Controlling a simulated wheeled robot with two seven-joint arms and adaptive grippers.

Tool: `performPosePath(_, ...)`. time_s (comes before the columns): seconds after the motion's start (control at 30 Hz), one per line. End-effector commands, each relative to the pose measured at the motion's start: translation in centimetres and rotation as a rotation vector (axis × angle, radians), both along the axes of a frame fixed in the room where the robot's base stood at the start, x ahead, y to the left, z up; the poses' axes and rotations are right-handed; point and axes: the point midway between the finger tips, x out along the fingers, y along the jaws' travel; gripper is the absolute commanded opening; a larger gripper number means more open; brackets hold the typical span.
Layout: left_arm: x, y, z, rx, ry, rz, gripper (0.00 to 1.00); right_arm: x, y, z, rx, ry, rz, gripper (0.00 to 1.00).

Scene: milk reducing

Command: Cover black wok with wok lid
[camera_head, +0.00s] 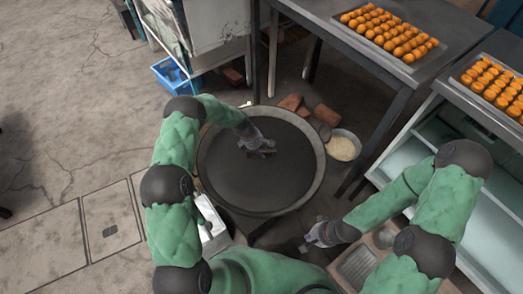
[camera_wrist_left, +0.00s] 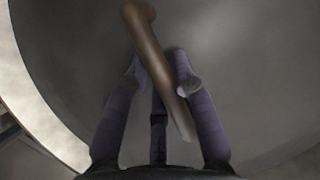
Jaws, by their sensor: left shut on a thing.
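The wok lid (camera_head: 250,185) is a wide dark disc in the middle of the head view. The pale grey rim of the black wok (camera_head: 308,196) shows as a ring around it; I cannot tell whether lid and wok touch all round. My left gripper (camera_head: 262,151) is over the upper part of the lid, shut on its handle. In the left wrist view the brown, bar-shaped handle (camera_wrist_left: 146,42) lies slantwise between the fingers of the left gripper (camera_wrist_left: 160,85), with the grey lid surface behind. My right gripper (camera_head: 312,240) is at the lower right, apart from the wok; its fingers are too small to read.
A bucket of pale contents (camera_head: 342,148) and loose bricks (camera_head: 291,102) stand right of the wok. Tables at the upper right hold trays of orange balls (camera_head: 394,32). A blue crate (camera_head: 174,77) is at the upper left.

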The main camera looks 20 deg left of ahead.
Motion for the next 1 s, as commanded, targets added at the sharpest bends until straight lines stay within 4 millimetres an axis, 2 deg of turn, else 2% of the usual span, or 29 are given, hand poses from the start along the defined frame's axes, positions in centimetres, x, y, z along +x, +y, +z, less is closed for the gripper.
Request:
performPosePath(0.07, 0.2, 0.1, 0.0, 0.001, -0.004, 0.002, 0.0, 0.0, 0.0, -0.1, 0.0, 0.0, 0.0, 0.0)
performPosePath(0.1, 0.2, 0.1, 0.1, 0.001, -0.004, 0.002, 0.34, 0.0, 0.0, -0.1, 0.0, 0.0, 0.0, 0.0)
performPosePath(0.17, 0.2, 0.1, 0.1, 0.001, -0.004, 0.002, 0.51, 0.0, 0.0, 0.0, 0.0, 0.0, 0.0, 0.0)
performPosePath(0.2, 0.1, 0.1, 0.1, 0.001, -0.003, 0.001, 0.53, 0.0, 0.0, 0.0, 0.0, 0.0, 0.0, 0.0)
performPosePath(0.47, -0.1, 0.0, -0.2, -0.001, 0.002, -0.001, 0.53, 0.0, 0.0, -0.1, 0.0, 0.0, 0.0, 0.0)
performPosePath(0.63, -0.1, 0.3, 0.6, 0.0, 0.0, 0.0, 0.53, 0.0, 0.0, -0.1, 0.0, 0.0, 0.0, 0.0)
performPosePath(0.77, -0.2, 1.0, 2.3, 0.001, -0.002, 0.001, 0.53, 0.0, 0.0, -0.1, 0.0, 0.0, 0.0, 0.0)
performPosePath(1.0, -0.7, 2.8, 6.8, 0.001, -0.004, 0.002, 0.53, 0.0, 0.0, -0.1, 0.0, 0.0, 0.0, 0.0)
